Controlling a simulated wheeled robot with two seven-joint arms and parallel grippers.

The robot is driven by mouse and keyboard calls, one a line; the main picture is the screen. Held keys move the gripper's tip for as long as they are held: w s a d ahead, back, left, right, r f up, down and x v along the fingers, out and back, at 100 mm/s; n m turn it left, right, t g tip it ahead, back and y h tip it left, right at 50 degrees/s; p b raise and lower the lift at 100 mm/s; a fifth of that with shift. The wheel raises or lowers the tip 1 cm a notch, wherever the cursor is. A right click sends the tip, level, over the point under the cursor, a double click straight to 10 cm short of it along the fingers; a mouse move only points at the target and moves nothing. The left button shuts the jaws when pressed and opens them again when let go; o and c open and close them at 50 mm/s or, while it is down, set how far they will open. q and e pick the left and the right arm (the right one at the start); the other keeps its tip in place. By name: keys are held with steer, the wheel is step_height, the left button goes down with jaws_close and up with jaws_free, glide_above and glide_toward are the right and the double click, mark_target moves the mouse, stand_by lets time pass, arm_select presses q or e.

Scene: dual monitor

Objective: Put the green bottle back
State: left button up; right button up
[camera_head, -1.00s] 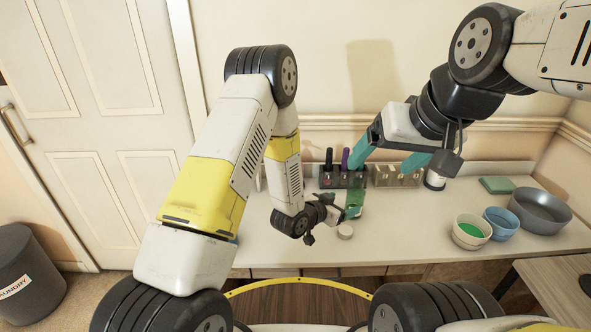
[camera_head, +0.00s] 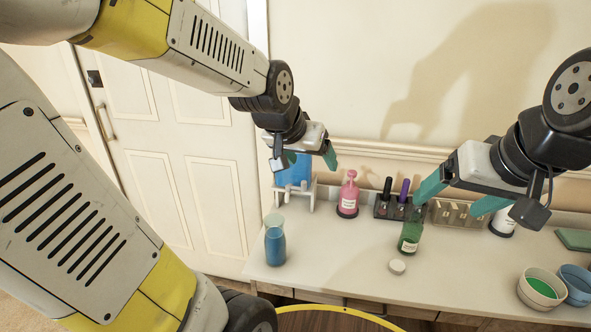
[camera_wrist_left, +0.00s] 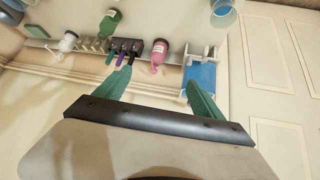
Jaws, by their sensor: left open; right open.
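The green bottle (camera_head: 410,235) stands upright on the white table, in front of the black rack; it also shows at the top of the left wrist view (camera_wrist_left: 111,20). A round white lid (camera_head: 397,266) lies on the table just in front of it. My right gripper (camera_head: 460,197) is open; its left finger overlaps the bottle's top in the picture, and I cannot tell whether they touch. My left gripper (camera_head: 310,158) is open and empty, raised at the back left near the wall, well away from the bottle. It also shows open in its wrist view (camera_wrist_left: 158,90).
A pink pump bottle (camera_head: 348,197), a black rack (camera_head: 392,208) with dark and purple tubes and a beige organizer (camera_head: 455,214) line the back. A blue-filled vessel (camera_head: 275,245) stands at the left. Bowls (camera_head: 542,288) stand at the right. The front middle of the table is clear.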

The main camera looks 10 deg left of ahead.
arm_select(q)
steer(key=s+a+r+n+g, duration=0.1)
steer(key=s+a+r, duration=0.1)
steer(key=s, duration=1)
steer(key=shift+s+a+r+n, duration=0.3)
steer(key=shift+s+r, duration=0.05)
